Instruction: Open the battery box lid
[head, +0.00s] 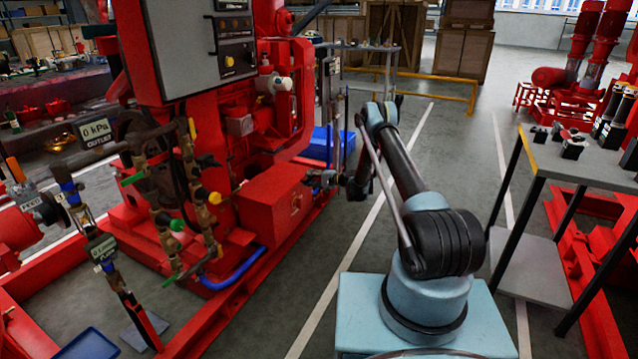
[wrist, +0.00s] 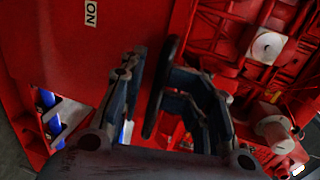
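The battery box (head: 278,207) is a red box low on the red pumpset frame, with its lid down. A small pale marking shows on its front face. My gripper (head: 318,181) is at the box's right end, near its upper edge. In the wrist view, my gripper (wrist: 165,105) has its two dark fingers apart. A dark, narrow upright piece (wrist: 160,88) shows between them, perhaps a handle; I cannot tell whether either finger touches it. A red panel with an "ON" label (wrist: 91,13) fills the upper left there.
A grey control cabinet (head: 190,45) stands above the box, and valves and pipes (head: 185,215) crowd its left. A blue bin (head: 325,145) lies behind my gripper. A metal table (head: 590,180) stands at right.

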